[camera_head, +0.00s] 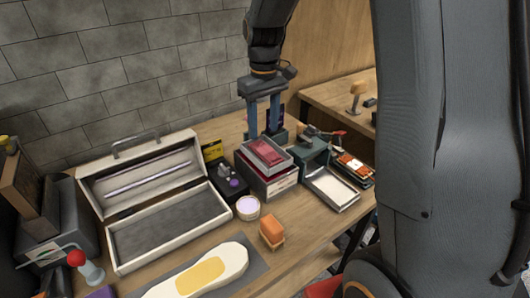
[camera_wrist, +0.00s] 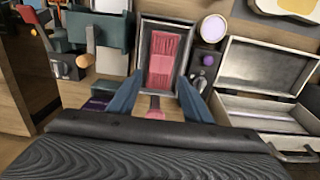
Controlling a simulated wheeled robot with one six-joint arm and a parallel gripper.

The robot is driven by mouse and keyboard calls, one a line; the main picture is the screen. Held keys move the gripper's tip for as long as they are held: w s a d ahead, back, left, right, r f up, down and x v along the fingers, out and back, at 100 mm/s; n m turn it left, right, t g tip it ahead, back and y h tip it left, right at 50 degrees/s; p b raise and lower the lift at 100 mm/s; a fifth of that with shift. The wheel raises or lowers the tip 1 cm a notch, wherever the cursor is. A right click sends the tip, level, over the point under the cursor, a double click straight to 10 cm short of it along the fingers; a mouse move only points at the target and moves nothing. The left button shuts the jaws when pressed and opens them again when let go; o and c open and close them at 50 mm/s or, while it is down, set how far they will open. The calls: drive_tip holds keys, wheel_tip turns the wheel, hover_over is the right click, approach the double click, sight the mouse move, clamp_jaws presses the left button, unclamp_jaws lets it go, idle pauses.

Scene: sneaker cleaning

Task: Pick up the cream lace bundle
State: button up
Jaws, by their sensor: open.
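I cannot clearly make out a cream lace bundle in either view. My gripper (camera_head: 264,132) points down above the back of the workbench, behind the stacked boxes. In the wrist view my gripper (camera_wrist: 160,82) shows two blue fingers set wide apart with nothing held between them. A red-pink bundle (camera_head: 266,153) lies in a shallow grey tray (camera_head: 282,168) on top of a box. In the wrist view the red-pink bundle (camera_wrist: 163,62) lies just beyond the fingertips. A smaller pink piece (camera_wrist: 155,108) shows between the fingers.
An open metal toolbox (camera_head: 124,270) stands left of the boxes. A lavender-filled cup (camera_head: 248,207) and an orange brush (camera_head: 271,230) stand in front. A pale-filled tray (camera_head: 333,187) and a dark green box (camera_head: 309,160) are at right.

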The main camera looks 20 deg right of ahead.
sight(265, 150)
drive_tip(key=f, duration=0.2)
drive_tip(key=f+p, duration=0.1)
drive_tip(key=f, duration=0.1)
drive_tip(key=s+f+p, duration=0.1)
drive_tip(key=f, duration=0.1)
drive_tip(key=shift+d, duration=0.1)
drive_tip(key=shift+f+p, duration=0.35)
drive_tip(key=shift+f, duration=0.25)
drive_tip(key=shift+c, duration=0.4)
drive_tip(key=c, duration=0.7)
drive_tip(key=shift+r, duration=0.15)
